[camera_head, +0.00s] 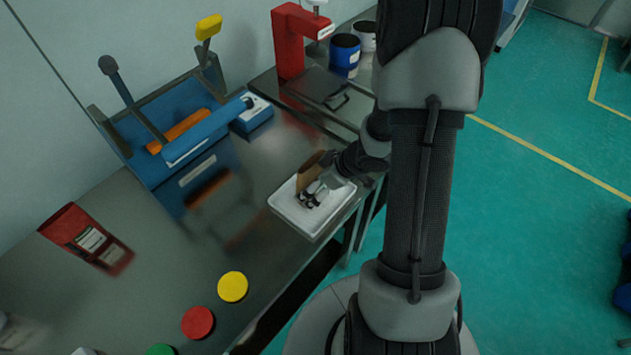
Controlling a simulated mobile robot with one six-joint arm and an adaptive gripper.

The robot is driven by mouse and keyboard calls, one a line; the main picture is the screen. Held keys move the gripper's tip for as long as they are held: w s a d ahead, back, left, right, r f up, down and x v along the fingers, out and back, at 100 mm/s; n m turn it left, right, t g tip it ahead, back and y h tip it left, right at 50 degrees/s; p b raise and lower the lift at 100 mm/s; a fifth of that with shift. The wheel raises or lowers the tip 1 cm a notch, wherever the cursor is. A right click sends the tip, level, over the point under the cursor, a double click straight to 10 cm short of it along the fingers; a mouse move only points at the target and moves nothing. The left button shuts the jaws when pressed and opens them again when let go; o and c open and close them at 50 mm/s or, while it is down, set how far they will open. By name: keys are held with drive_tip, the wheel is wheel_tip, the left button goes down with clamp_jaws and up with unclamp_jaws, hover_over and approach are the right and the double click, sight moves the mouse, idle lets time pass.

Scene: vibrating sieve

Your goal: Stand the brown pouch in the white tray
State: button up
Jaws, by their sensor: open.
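The brown pouch (309,172) is upright, slightly tilted, in the white tray (290,218) near the table's front edge. My gripper (312,196) is at the tray, low beside the pouch and in front of part of it. Its jaws are open. The pouch's lower part is partly hidden by the fingers, so I cannot tell whether its base touches the tray floor or whether a finger touches it.
Yellow (233,287) and red (198,322) discs lie near the front edge. A blue rack (165,172), a red stand (289,42) and a blue tin (344,54) are behind. Bare table lies left of the tray.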

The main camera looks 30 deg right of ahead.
drive_tip(key=p+v, duration=0.8)
drive_tip(key=v, duration=0.4)
drive_tip(key=w+d+r+m+t+h, duration=0.1)
drive_tip(key=w+d+r+h, duration=0.15)
drive_tip(key=r, duration=0.35)
drive_tip(key=w+d+r+h, duration=0.2)
drive_tip(key=r+h, duration=0.1)
drive_tip(key=r, duration=0.2)
wheel_tip(320, 180, up, 8)
drive_tip(key=s+a+m+h, duration=0.2)
drive_tip(key=m, duration=0.1)
drive_tip(key=s+a+r+m+g+y, duration=0.1)
drive_tip(key=s+a+r+y, duration=0.1)
drive_tip(key=s+a, duration=0.6)
drive_tip(key=s+a+r+m+g+y, duration=0.1)
drive_tip(key=s+a+r, duration=0.3)
drive_tip(key=s+a, duration=0.4)
drive_tip(key=shift+s+a+r+y, duration=0.2)
drive_tip(key=shift+a+y, duration=0.45)
drive_tip(key=shift+a, duration=0.45)
drive_tip(key=shift+f, duration=0.15)
wheel_tip(320, 180, down, 3)
drive_tip(key=b, duration=0.4)
drive_tip(key=shift+f, duration=0.2)
